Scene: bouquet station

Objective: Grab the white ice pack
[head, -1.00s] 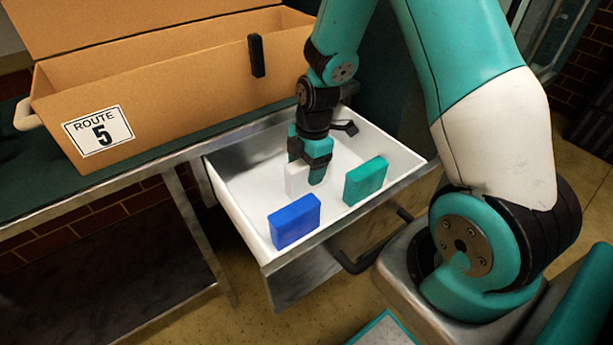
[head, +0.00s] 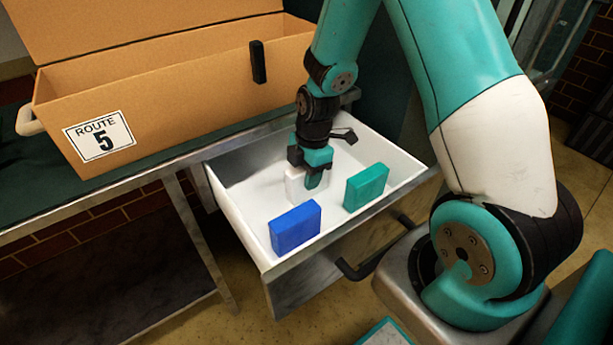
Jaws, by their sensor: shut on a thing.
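The white ice pack (head: 295,186) stands in the open white drawer (head: 256,258), behind the blue and teal packs. My gripper (head: 308,182) points down into the drawer and is shut on the white ice pack.
A blue pack (head: 295,229) and a teal pack (head: 366,186) stand in the drawer close to my gripper. An open cardboard box (head: 190,118) labelled "ROUTE 5" stands on the bench (head: 40,205) at the left. The drawer has a dark handle (head: 352,270).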

